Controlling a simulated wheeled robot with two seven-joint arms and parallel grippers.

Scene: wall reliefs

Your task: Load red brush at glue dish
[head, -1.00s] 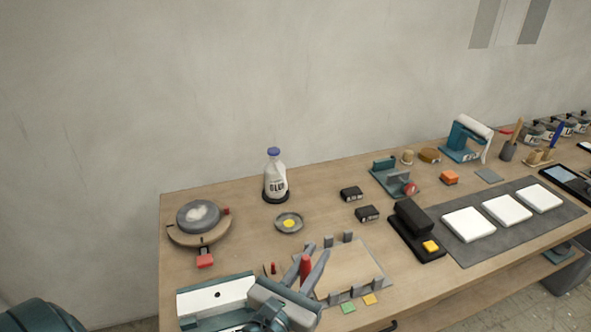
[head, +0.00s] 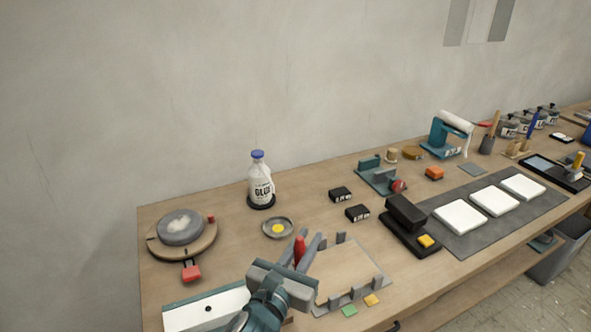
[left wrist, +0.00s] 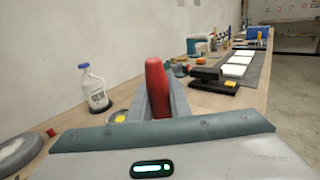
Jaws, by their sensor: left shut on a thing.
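My left gripper (head: 306,250) is shut on the red brush (head: 300,250), whose red handle stands up between the fingers. The red brush also fills the middle of the left wrist view (left wrist: 157,88), with the gripper fingers around it; its lower end is hidden. The glue dish (head: 278,234) is a small grey round dish with a yellow spot in the middle, just beyond and left of the gripper. In the left wrist view the yellow spot of the dish (left wrist: 120,118) shows left of the brush, partly hidden. My right gripper is not in view.
A glue bottle (head: 261,183) with a blue cap stands behind the dish. A round turntable (head: 207,244) is at the left. A pegged wooden board (head: 350,272) lies right of the gripper, with two black blocks (head: 357,213) behind it. White tiles (head: 460,216) lie on a dark mat.

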